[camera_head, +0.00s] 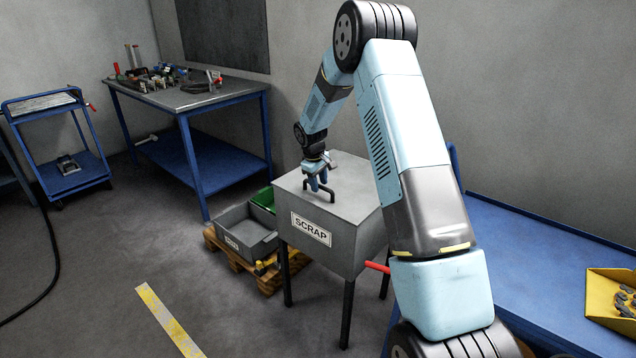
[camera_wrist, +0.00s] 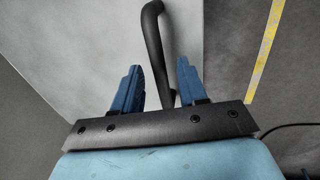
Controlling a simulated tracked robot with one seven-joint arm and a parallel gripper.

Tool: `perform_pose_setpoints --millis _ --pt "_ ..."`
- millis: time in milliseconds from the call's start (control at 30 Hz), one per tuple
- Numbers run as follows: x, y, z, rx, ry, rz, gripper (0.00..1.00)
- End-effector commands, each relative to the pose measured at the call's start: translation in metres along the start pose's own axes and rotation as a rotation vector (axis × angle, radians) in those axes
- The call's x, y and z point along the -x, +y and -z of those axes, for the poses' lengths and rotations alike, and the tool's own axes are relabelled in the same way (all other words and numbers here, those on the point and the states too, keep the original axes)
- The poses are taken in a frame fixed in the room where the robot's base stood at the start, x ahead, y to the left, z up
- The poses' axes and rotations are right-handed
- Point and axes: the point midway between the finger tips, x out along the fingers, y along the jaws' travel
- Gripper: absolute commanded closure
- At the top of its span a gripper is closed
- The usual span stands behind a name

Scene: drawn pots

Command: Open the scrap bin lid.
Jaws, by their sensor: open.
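The grey scrap bin (camera_head: 325,246) stands on dark legs near the middle of the head view, with a SCRAP label on its front. Its flat lid (camera_head: 350,199) lies shut on top, and it fills much of the wrist view (camera_wrist: 85,35). A dark bar handle (camera_head: 331,191) rises from the lid. My gripper (camera_head: 317,186) is over the lid at the handle. In the wrist view the blue fingers (camera_wrist: 158,78) are apart, and the handle (camera_wrist: 155,35) runs between them. I cannot tell whether either finger touches it.
Grey and green crates (camera_head: 246,232) sit on a wooden pallet left of the bin. A blue workbench (camera_head: 190,95) with loose parts stands behind left. A blue bench (camera_head: 540,262) with a yellow tray (camera_head: 603,311) is at right. The floor in front is clear, with a yellow line (camera_head: 168,320).

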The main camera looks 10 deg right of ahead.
Motion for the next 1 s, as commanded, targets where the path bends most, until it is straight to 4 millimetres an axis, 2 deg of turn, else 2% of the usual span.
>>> perform_pose_setpoints --millis 67,467,1000 --pt "0.0002 -0.0001 0.0001 0.0 0.0 0.0 0.63" --pt "0.0003 -0.0007 0.0003 0.001 0.0 0.0 1.0" --pt "0.0015 -0.0008 0.0005 0.0 0.0 0.005 1.0"
